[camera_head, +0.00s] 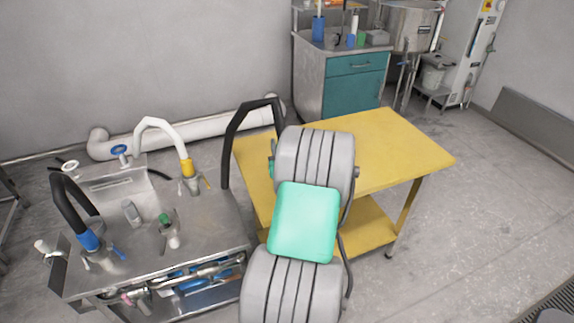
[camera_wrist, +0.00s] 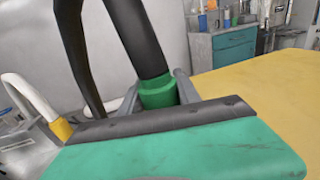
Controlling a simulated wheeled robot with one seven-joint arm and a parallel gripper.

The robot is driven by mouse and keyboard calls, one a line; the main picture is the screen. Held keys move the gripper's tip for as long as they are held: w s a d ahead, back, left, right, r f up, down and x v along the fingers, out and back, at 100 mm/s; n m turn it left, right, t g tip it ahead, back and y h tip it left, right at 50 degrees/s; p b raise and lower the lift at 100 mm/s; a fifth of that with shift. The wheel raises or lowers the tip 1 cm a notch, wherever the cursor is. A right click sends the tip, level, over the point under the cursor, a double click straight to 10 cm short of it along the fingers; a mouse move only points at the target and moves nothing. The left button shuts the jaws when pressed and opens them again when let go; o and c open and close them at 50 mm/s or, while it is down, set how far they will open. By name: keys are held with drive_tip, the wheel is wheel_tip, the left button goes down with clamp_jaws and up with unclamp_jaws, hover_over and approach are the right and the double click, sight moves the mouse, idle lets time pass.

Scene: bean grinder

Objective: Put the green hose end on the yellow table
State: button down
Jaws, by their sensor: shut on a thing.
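The green hose end (camera_wrist: 157,92) is a green collar on a thick black hose (camera_wrist: 137,35). In the wrist view my gripper (camera_wrist: 160,96) is shut around this collar, one grey finger on each side. The black hose arches up from it; in the head view the hose (camera_head: 252,106) loops at the left edge of the yellow table. The yellow table (camera_head: 400,145) stands right of the metal cart; it also shows in the wrist view (camera_wrist: 265,95). In the head view my arm hides my gripper and most of the collar, so its contact with the table cannot be told.
The metal cart (camera_head: 205,225) at left carries a white hose with a yellow collar (camera_head: 186,167), a black hose with a blue collar (camera_head: 88,241) and a green-topped fitting (camera_head: 165,220). A teal-fronted cabinet (camera_head: 355,85) stands behind the table. The tabletop's right part is clear.

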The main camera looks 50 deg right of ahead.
drive_tip(key=f, duration=0.1)
drive_tip(key=d+f+b, duration=0.1)
drive_tip(key=f, duration=0.1)
drive_tip(key=d+f, duration=0.1)
drive_tip(key=f, duration=0.1)
drive_tip(key=shift+s, duration=0.3)
